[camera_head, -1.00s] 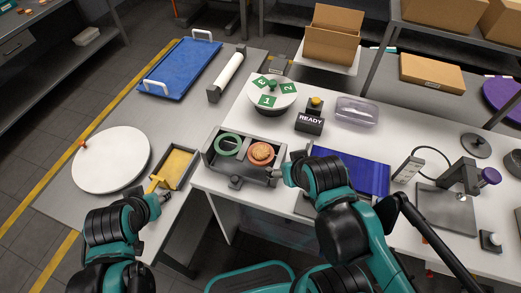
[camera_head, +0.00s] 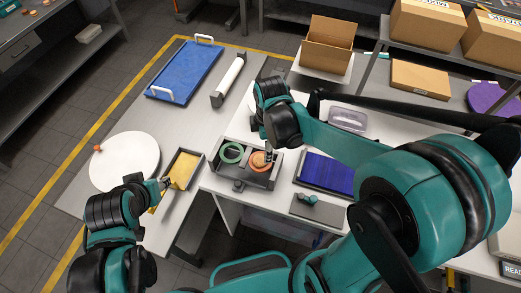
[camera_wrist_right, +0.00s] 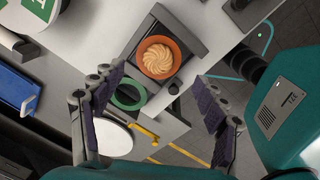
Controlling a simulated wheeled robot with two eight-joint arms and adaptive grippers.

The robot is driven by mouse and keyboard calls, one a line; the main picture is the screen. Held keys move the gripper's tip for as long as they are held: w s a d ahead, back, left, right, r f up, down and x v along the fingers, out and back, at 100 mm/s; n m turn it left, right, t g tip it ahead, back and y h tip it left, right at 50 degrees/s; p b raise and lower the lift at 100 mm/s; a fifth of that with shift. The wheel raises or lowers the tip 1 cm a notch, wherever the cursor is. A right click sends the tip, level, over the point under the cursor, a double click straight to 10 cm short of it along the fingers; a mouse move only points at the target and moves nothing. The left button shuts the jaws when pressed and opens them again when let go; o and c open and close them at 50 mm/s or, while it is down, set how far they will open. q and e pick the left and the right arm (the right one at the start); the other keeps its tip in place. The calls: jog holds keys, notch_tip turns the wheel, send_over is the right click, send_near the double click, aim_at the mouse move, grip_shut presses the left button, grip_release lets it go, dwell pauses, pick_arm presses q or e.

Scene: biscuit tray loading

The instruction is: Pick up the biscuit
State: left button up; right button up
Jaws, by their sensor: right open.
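The biscuit (camera_wrist_right: 158,57) is round, pale and swirled. It lies in an orange ring-shaped holder (camera_wrist_right: 178,50) at one end of a grey tray (camera_wrist_right: 199,43); a green ring (camera_wrist_right: 128,97) sits at the other end. In the head view the biscuit is partly hidden by my right gripper (camera_head: 270,151), which is above that end of the tray. In the right wrist view my right gripper (camera_wrist_right: 160,92) is open and empty, its fingers wide apart, with the biscuit beyond the fingertips. My left gripper (camera_head: 165,183) is beside a yellow block in a dark tray (camera_head: 201,157); its jaws are too small to judge.
A blue pad (camera_head: 325,174) lies right of the grey tray. A white round disc (camera_head: 122,160) and a blue tray (camera_head: 185,72) are on the left table. A clear container (camera_head: 347,118) stands behind my right arm, which hides much of the right table.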

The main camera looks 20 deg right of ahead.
aim_at(261, 159)
jog(key=shift+w+a+f+n+g+p, duration=0.1)
jog(key=shift+w+a+n+g+p, duration=0.15)
jog(key=shift+n, duration=0.3)
jog(key=shift+w+a+n+g+p, duration=0.15)
jog(key=shift+w+n+p, duration=0.15)
jog(key=shift+n, duration=0.25)
jog(key=shift+d+f, duration=0.1)
jog(key=shift+f, duration=0.2)
jog(key=f, duration=0.2)
jog(key=f+b, duration=0.1)
jog(key=f, duration=0.4)
jog(key=shift+a+f+b, duration=0.3)
jog(key=shift+a, duration=0.05)
pick_arm(q)
jog(key=shift+r, duration=0.2)
pick_arm(e)
jog(key=c, duration=0.8)
